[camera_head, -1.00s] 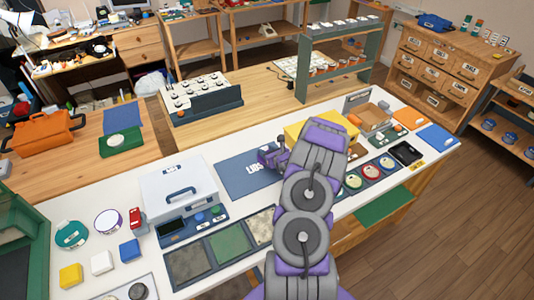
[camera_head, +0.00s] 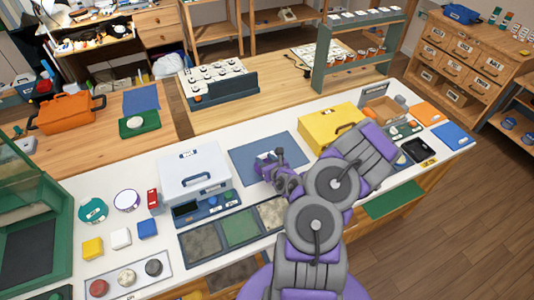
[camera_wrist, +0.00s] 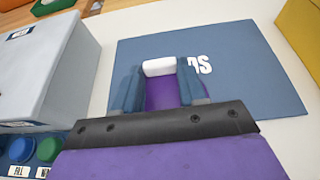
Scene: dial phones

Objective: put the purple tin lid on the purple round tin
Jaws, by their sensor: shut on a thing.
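The purple round tin (camera_head: 128,201) stands at the left of the white bench in the head view, with a white top face inside a purple rim. It is outside the wrist view. My gripper (camera_head: 264,168) is far to its right, over the blue LIDS mat (camera_head: 246,151). In the wrist view my blue fingers (camera_wrist: 162,92) are shut on a purple piece, which I take as the purple tin lid (camera_wrist: 163,97). A white part (camera_wrist: 162,66) shows at the fingertips. The lid's shape is mostly hidden, and I cannot tell whether it touches the mat.
A white case (camera_head: 193,172) stands between the mat and the purple tin. A teal round tin (camera_head: 92,210) is left of the purple tin; a red item (camera_head: 153,200) is right of it. Yellow (camera_head: 92,248), white (camera_head: 121,238) and blue blocks (camera_head: 147,229) lie in front. A yellow case (camera_head: 325,130) is right of the mat.

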